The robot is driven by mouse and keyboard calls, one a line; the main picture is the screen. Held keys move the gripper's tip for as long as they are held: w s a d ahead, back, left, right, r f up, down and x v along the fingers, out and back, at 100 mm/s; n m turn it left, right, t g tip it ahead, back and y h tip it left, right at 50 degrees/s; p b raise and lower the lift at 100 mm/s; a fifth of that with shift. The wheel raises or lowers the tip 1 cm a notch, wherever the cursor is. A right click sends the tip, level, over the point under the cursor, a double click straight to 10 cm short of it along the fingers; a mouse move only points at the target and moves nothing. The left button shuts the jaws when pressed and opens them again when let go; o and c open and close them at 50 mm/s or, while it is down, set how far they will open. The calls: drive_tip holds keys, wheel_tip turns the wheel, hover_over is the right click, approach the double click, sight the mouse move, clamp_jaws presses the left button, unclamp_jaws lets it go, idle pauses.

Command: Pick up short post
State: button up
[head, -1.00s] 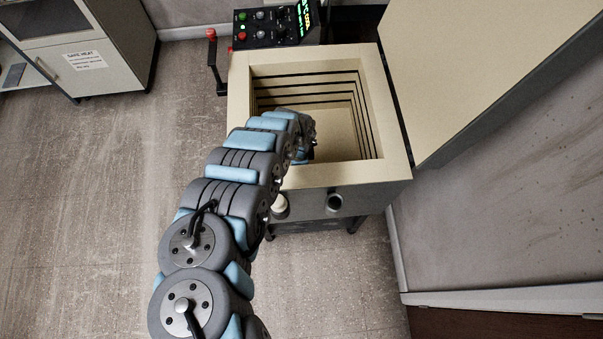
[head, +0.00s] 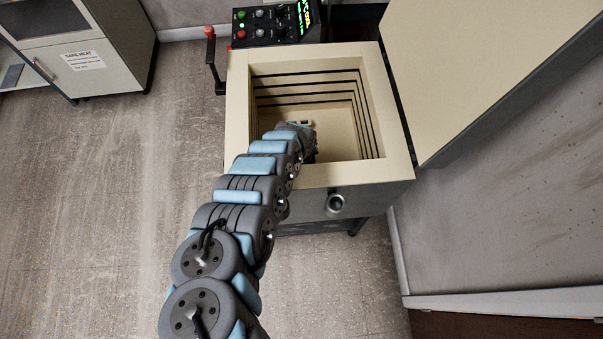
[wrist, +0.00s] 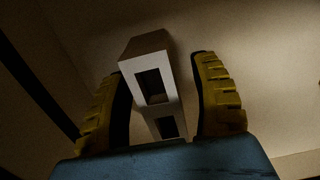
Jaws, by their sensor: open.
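The short post (wrist: 147,62) is a pale, square-edged block with dark rectangular openings in its near face. In the wrist view it lies between the two yellow-and-black fingers of my gripper (wrist: 162,66). The fingers are open, with a visible gap on the right side and a narrower one on the left. The post's near end is hidden behind the blue gripper body. In the head view, my gripper is down inside the kiln (head: 238,130) and mostly hidden by my arm. A small pale bit shows at the arm's end, too small to identify.
The kiln's thick square rim and grooved walls surround my arm's end. Its open lid (head: 465,65) stands at the right. A control box (head: 272,25) and a red-knobbed lever (head: 212,60) are at the back left. A cabinet (head: 80,50) stands far left.

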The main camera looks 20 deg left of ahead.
clamp_jaws()
idle(0.3)
